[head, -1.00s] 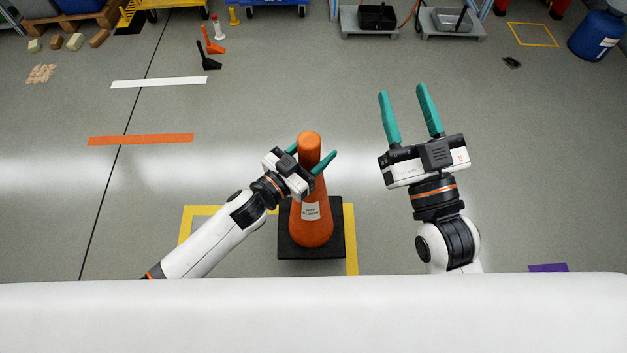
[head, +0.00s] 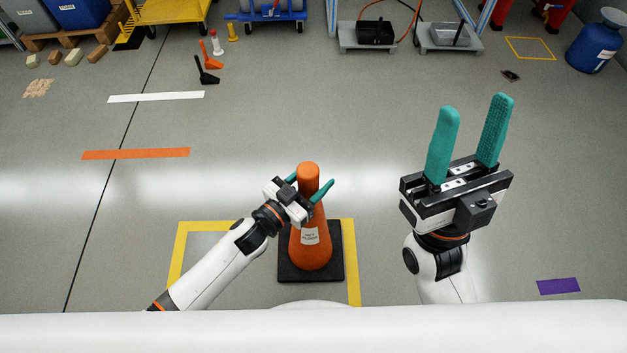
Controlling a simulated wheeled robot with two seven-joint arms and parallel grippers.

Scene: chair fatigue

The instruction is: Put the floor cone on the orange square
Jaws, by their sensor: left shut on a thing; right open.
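The floor cone (head: 310,240) is orange with a white label and a square black base. It stands upright in the lower middle of the head view. Its base is over the right part of a yellow taped outline (head: 174,255). I cannot tell whether the base touches the floor. My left gripper (head: 309,186) is shut around the cone's neck, below its rounded top. My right gripper (head: 471,130) is open and empty, to the right of the cone. An orange strip (head: 135,153) lies on the floor at the left. A small yellow-orange outlined square (head: 530,48) is at the far right.
A white strip (head: 156,97) and a purple patch (head: 558,286) mark the floor. Black and orange wedge-like items (head: 208,76) stand at the upper left. A blue drum (head: 597,42) stands at the far right; carts line the back. The middle floor is clear.

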